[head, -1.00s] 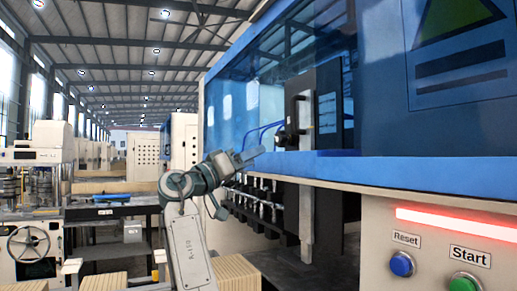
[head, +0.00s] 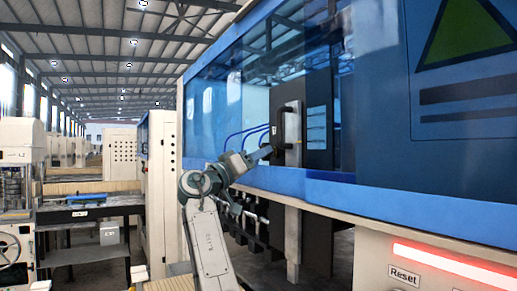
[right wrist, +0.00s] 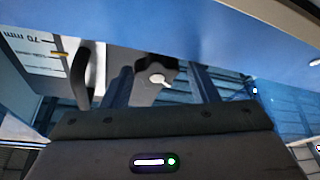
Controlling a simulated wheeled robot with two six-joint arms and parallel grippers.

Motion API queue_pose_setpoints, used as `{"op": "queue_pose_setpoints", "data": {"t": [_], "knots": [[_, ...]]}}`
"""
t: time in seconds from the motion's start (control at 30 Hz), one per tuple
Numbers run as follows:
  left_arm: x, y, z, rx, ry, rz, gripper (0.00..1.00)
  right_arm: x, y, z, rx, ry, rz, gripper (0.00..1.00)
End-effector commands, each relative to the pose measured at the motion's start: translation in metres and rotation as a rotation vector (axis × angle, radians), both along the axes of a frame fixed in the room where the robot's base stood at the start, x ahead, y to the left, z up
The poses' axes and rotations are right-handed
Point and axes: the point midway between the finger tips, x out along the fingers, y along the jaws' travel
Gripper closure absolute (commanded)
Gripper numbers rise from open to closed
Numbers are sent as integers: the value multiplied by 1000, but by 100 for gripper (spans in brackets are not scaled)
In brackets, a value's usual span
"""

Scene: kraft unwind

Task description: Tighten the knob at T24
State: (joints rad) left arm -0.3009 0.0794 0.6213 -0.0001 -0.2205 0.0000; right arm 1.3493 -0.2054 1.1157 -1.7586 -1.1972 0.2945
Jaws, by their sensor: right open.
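A small pale knob (right wrist: 159,79) sits on a dark block in the right wrist view. It lies between the two fingers of my right gripper (right wrist: 161,72), which is open, and the fingers look apart from it. In the head view my right gripper (head: 267,151) reaches up to the black handle (head: 275,128) in the blue machine's opening. The knob cannot be made out there. No T24 label is readable. My left gripper is not in view.
A white scale plate marked 70 mm (right wrist: 28,45) and a dark curved handle (right wrist: 95,70) are left of the fingers. The blue machine front (head: 400,195) runs along the right, above a Reset label (head: 404,276). A work table (head: 90,208) stands at the left.

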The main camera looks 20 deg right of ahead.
Motion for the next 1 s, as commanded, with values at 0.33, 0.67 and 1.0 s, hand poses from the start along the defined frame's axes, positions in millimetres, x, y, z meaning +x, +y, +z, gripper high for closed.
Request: {"op": "queue_pose_setpoints", "data": {"t": [0.33,0.67,1.0], "knots": [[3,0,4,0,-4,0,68,2,-7,2,0,0,1,46],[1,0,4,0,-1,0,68,3,-7,2,1,0,1,78],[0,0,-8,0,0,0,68,4,-7,-1,12,-92,1,78]]}}
